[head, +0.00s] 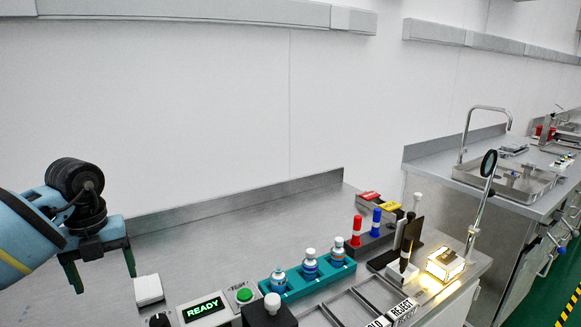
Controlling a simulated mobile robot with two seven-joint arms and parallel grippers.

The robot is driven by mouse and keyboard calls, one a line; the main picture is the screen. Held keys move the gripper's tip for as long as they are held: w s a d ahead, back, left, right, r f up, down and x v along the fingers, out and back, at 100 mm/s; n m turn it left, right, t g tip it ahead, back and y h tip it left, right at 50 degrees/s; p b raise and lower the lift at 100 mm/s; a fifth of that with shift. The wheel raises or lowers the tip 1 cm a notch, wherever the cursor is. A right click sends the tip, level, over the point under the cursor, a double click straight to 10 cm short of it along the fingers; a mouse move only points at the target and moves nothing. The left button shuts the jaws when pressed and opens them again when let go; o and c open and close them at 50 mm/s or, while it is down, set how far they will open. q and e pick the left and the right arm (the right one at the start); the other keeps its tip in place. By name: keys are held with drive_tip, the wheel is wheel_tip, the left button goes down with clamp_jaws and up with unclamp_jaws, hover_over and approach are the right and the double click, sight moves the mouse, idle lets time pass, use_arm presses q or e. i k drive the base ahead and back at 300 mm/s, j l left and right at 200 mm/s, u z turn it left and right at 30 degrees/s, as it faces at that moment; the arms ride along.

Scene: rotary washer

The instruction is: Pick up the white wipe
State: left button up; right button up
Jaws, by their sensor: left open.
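The white wipe (148,290) looks like a small white square block or folded pad. It lies on the steel bench at the lower left, beside the control panel. My left gripper (103,284) is open and empty, with its dark fingers pointing down. It is just left of the wipe in the picture and apart from it. My right gripper is not in view.
Right of the wipe are a READY display (205,309), a green button (244,295) and a teal rack (310,280) with vials. Farther right are red and blue markers (356,230) and a lit box (445,263). The bench's back left is clear.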

sight(148, 289)
drive_tip(key=k, duration=1.1)
